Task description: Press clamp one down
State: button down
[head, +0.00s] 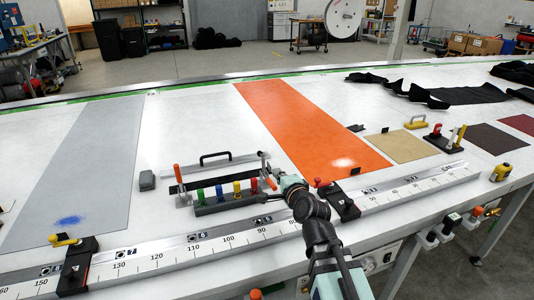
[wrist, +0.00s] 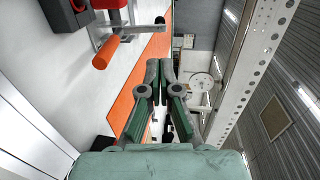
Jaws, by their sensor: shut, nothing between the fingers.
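In the head view, two orange-handled clamps stand at the ends of a dark bar on the white table: a left clamp (head: 177,172) with its handle upright, and a right clamp (head: 269,180) with its handle tilted. I cannot tell which is clamp one. My gripper (head: 285,184) is low over the table, just right of the right clamp. Its fingertips are hard to make out there. In the wrist view, my gripper (wrist: 159,66) has its fingers together and empty. An orange handle (wrist: 105,52) on a metal clamp shows to their upper left, apart from them.
A block with coloured knobs (head: 225,200) stands in front of the dark bar. A long ruler rail (head: 222,240) with black stops (head: 343,205) runs along the front edge.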

aim_at(264, 158)
jog(key=shift+w+r+p, duration=0.1)
jog(key=shift+r+p, duration=0.05)
jog(key=shift+p, duration=0.8)
jog(key=x, duration=0.5)
jog(key=p+x, duration=0.1)
jog(key=x, duration=0.5)
jog(key=shift+w+f, duration=0.25)
jog(key=shift+f, duration=0.05)
jog(key=shift+r+p, duration=0.1)
jog(key=shift+p, duration=0.2)
